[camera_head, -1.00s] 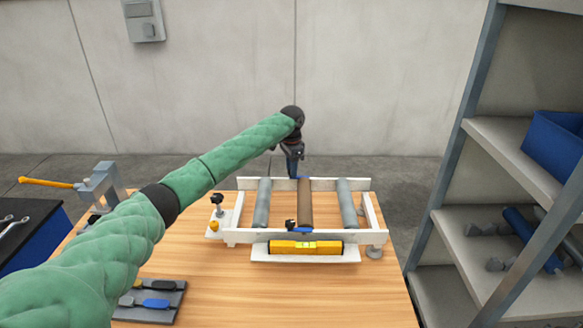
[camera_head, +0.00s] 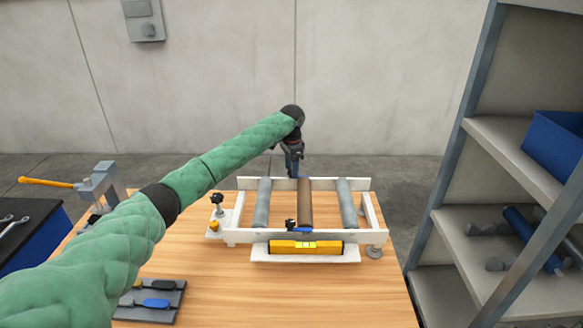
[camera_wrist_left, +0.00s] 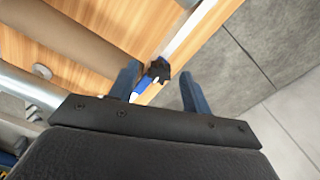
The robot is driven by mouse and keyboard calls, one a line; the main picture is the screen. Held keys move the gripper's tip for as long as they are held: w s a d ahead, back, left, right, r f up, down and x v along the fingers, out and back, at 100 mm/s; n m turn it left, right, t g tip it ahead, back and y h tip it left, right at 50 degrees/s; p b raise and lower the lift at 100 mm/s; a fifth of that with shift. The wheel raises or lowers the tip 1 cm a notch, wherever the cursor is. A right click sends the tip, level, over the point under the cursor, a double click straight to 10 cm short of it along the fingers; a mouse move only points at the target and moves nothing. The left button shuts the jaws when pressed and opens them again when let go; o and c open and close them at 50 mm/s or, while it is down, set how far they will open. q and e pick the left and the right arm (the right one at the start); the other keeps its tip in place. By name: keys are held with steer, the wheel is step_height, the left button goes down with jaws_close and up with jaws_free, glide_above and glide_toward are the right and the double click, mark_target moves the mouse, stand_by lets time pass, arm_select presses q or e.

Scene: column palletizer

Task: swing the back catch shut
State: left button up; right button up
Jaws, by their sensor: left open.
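The back catch, a blue lever (camera_wrist_left: 141,88) with a black knob (camera_wrist_left: 158,70), sits on the white back rail (camera_wrist_left: 185,35) in the left wrist view. My left gripper (camera_head: 292,170) is at the back rail of the roller frame in the head view and hides most of this catch there. In the left wrist view its two blue fingers (camera_wrist_left: 162,82) are apart, with the knob between them, closer to the left finger. I cannot tell whether they touch. The front catch (camera_head: 300,228), also blue with a black knob, is on the front rail. My right gripper is out of view.
The frame holds two grey rollers (camera_head: 262,203) and a brown roller (camera_head: 305,205). A yellow level (camera_head: 305,247) lies along its front. A grey tool tray (camera_head: 150,305) is at the front left of the table (camera_head: 260,295). A shelf unit (camera_head: 500,150) stands at the right.

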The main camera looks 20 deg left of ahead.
arm_select(q)
steer(key=shift+r, duration=0.3)
step_height(320, 180, up, 5)
steer(key=b, duration=0.2)
steer(key=shift+r+b, duration=0.15)
steer(key=shift+b, duration=0.2)
steer(key=shift+r, duration=0.9)
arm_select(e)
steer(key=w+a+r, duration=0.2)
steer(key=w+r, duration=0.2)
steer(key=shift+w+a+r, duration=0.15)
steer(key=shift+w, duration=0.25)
arm_select(q)
steer(key=shift+f, duration=0.15)
